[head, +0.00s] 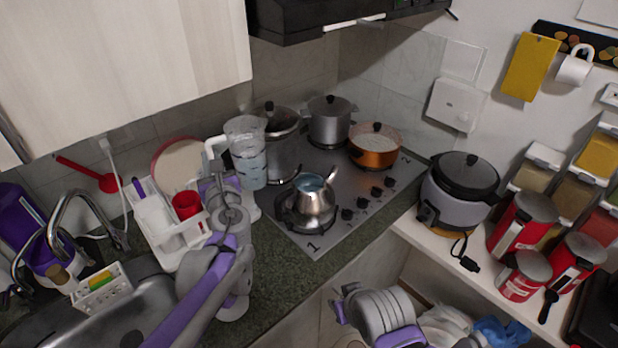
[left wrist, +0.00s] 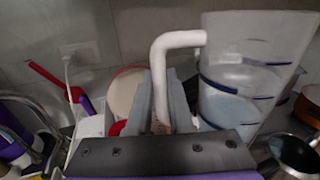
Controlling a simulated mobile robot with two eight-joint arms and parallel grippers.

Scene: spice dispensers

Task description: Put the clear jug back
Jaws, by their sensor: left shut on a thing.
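The clear jug (head: 247,155) has a white handle and a bluish lower part. In the head view it appears roughly upright in front of the tall steel pot, between the dish rack and the stove. My left gripper (head: 220,192) is shut on the jug's handle from the left. In the left wrist view the white handle (left wrist: 172,60) runs down between my fingers (left wrist: 162,105), and the jug's body (left wrist: 235,90) stands to the right. Whether its bottom touches anything is unclear. Part of my right arm's end (head: 380,312) shows at the bottom; its fingertips are not clear.
A steel kettle (head: 307,205) stands on the stove (head: 335,236) close right of the jug. A steel pot (head: 282,140) is behind it. A white dish rack (head: 165,240) with a red cup (head: 187,204) is to its left. A wall cabinet (head: 120,70) hangs above.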

